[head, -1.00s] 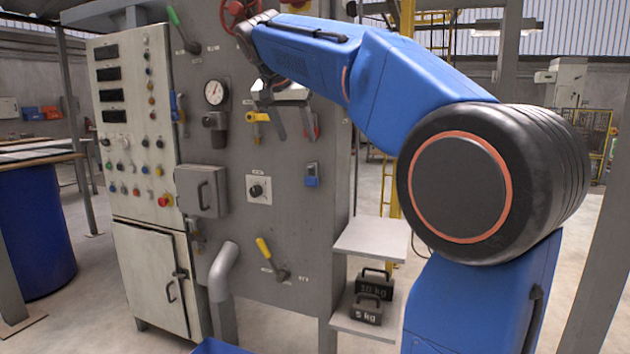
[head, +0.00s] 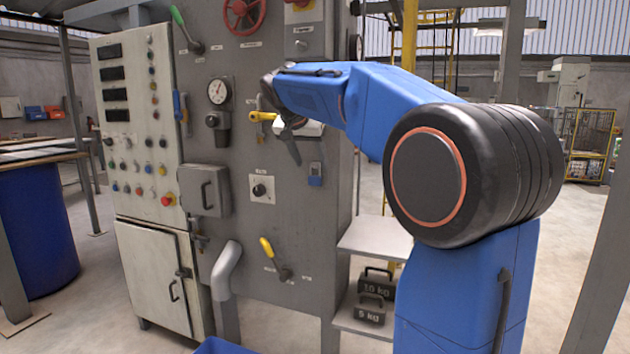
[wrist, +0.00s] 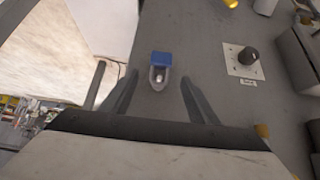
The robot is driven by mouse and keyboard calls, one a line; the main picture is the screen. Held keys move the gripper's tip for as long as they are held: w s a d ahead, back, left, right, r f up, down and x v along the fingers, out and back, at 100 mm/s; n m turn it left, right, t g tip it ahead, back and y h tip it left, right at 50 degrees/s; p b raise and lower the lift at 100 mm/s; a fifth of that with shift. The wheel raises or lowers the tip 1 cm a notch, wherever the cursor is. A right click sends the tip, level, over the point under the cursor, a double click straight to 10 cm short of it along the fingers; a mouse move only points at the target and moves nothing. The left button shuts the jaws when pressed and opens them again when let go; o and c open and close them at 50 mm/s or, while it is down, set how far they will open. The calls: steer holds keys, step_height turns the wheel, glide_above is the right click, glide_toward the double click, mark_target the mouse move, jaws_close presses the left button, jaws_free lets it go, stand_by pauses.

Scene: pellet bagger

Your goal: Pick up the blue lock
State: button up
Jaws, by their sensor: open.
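The blue lock (head: 315,174) hangs on the right part of the grey panel front, to the right of and slightly above a black knob. In the wrist view the blue lock (wrist: 161,59) appears upside down, with its blue body above a grey metal piece. My gripper (wrist: 159,78) is open and empty, its two fingers spread to either side of the lock in that picture. In the head view my gripper (head: 291,147) is just above and left of the lock. I cannot tell how far the fingertips are from the panel.
Close by on the panel (head: 235,262) are the black knob (head: 259,190), a yellow-handled valve (head: 262,116) and a pressure gauge (head: 219,91). A lower yellow lever (head: 267,247) sticks out. A shelf (head: 374,238) with weights below juts out at the right.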

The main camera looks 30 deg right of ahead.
mark_target(315, 176)
steer(key=shift+s+a+f+x, duration=0.1)
steer(key=shift+x, duration=0.8)
steer(key=shift+s+a+f+x, duration=0.1)
steer(key=shift+x, duration=0.8)
steer(key=shift+s+a+f+x, duration=0.1)
steer(key=shift+x, duration=0.8)
steer(key=shift+r, duration=0.1)
steer(key=c, duration=1.1)
